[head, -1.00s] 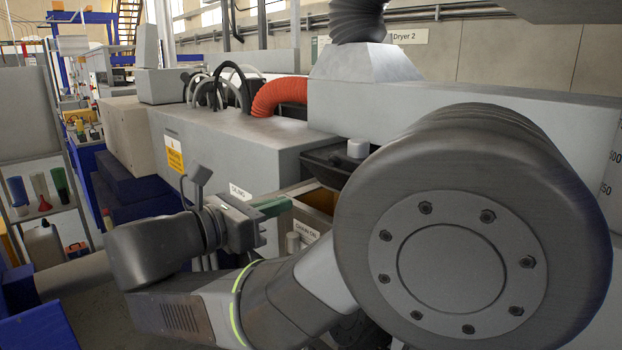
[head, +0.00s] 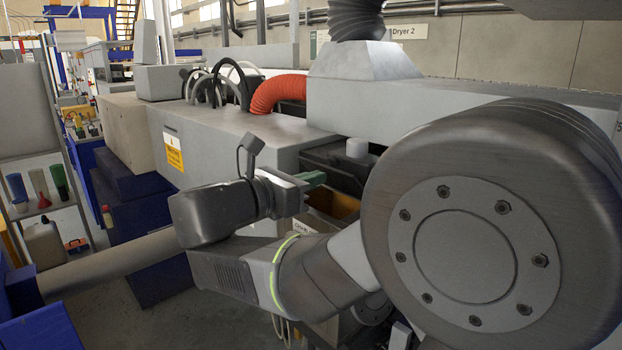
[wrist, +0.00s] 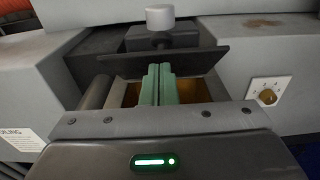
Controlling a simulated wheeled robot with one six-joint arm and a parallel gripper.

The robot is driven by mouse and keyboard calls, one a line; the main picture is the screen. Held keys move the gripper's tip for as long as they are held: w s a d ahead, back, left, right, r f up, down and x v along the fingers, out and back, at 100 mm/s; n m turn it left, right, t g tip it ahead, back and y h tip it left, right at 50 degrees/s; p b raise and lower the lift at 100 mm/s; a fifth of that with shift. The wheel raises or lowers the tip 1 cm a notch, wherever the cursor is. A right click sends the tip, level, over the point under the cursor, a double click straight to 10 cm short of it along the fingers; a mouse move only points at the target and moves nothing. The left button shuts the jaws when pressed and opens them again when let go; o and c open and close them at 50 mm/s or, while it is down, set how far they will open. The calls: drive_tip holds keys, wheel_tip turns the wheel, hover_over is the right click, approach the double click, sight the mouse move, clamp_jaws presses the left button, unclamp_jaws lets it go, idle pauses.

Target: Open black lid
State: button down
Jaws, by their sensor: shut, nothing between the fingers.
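The black lid (head: 333,166) with a pale grey knob (head: 357,148) sits over a box opening in the grey machine. In the wrist view the lid (wrist: 190,61) spans the picture above the opening, with its knob (wrist: 160,18) behind. A tan, lit interior (head: 332,204) shows below the lid's near edge. My gripper (head: 314,178) has green fingers, pressed together and empty. In the wrist view the fingertips (wrist: 158,68) are at the lid's near edge, over the opening. I cannot tell whether they touch the lid.
A grey machine housing (head: 225,140) with a yellow label stands left of the lid. A red-orange hose (head: 278,93) is behind it. A dial (wrist: 268,91) is right of the opening in the wrist view. A shelf (head: 45,213) with bottles and funnels is far left.

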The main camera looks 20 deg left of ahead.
drive_tip(key=shift+r, duration=0.15)
drive_tip(key=r+p, duration=0.1)
drive_tip(key=p, duration=0.1)
drive_tip(key=r+g+p, duration=0.1)
drive_tip(key=p, duration=0.1)
drive_tip(key=shift+w+d+g+p, duration=0.2)
drive_tip(key=shift+w+g+p, duration=0.1)
drive_tip(key=shift+w+p, duration=0.1)
drive_tip(key=w+r+p, duration=0.1)
drive_tip(key=p, duration=0.2)
drive_tip(key=w+d+r+g+y+p, duration=0.1)
drive_tip(key=p, duration=0.2)
drive_tip(key=shift+w+g, duration=0.3)
drive_tip(key=shift+w, duration=0.05)
drive_tip(key=shift+w+d+r+p, duration=0.2)
drive_tip(key=shift+w+d+p, duration=0.15)
drive_tip(key=shift+w+p, duration=0.25)
drive_tip(key=shift+w, duration=0.1)
